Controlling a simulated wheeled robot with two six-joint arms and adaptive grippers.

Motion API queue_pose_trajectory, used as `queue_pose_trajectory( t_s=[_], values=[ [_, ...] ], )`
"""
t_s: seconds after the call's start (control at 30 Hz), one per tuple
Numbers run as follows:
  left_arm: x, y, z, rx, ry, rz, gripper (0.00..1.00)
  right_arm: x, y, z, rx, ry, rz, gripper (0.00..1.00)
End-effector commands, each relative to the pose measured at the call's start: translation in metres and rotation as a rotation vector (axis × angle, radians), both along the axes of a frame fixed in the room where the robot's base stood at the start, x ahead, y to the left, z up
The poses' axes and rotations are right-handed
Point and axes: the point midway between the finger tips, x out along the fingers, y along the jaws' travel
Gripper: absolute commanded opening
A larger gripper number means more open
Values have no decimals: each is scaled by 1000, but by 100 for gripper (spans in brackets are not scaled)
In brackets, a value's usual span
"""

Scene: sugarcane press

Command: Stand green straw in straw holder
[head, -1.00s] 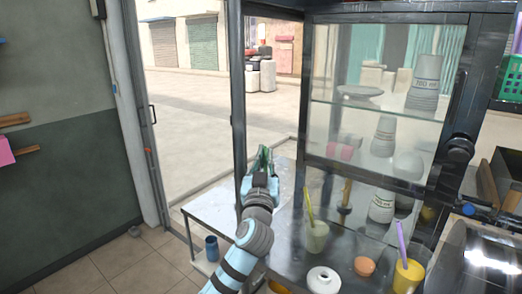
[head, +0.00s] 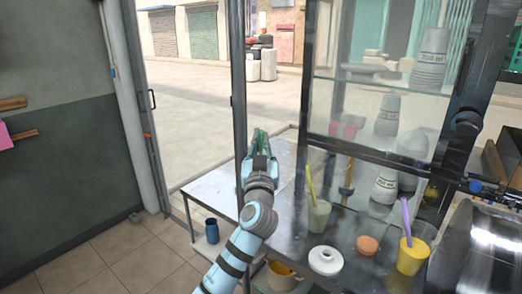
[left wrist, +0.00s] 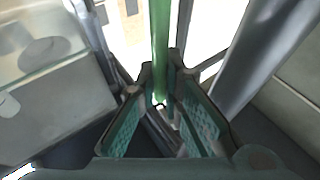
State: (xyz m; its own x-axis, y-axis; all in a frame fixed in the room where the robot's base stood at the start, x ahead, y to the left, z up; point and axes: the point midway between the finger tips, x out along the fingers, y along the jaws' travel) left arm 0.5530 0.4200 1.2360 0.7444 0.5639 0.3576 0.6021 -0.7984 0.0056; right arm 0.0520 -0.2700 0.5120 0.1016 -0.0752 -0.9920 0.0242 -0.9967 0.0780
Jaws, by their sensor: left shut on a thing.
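My left gripper (head: 258,152) is shut on the green straw (left wrist: 160,45). In the left wrist view the straw runs up from between the fingertips (left wrist: 162,105) towards the top edge. In the head view only a short green part of it (head: 258,138) shows at the fingertips. The gripper is above the metal counter's far left part. A white round piece with a hole in its top (head: 325,261), possibly the straw holder, stands on the counter, nearer and to the right of the gripper, apart from it. My right gripper is not in view.
A pale green cup with a yellow-green straw (head: 318,216), an orange bowl (head: 367,246) and a yellow cup with a purple straw (head: 412,258) stand on the counter. A glass cabinet (head: 390,110) rises behind. The counter's left end (head: 215,188) is clear.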

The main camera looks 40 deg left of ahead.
Motion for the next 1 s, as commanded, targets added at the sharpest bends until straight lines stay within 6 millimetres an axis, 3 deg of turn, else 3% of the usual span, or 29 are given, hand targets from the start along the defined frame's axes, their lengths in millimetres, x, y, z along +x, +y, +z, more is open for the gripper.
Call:
queue_pose_trajectory(
  t_s=[1.0],
  values=[
    [-2,-2,-4,0,0,-1,0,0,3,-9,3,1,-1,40]
  ],
)
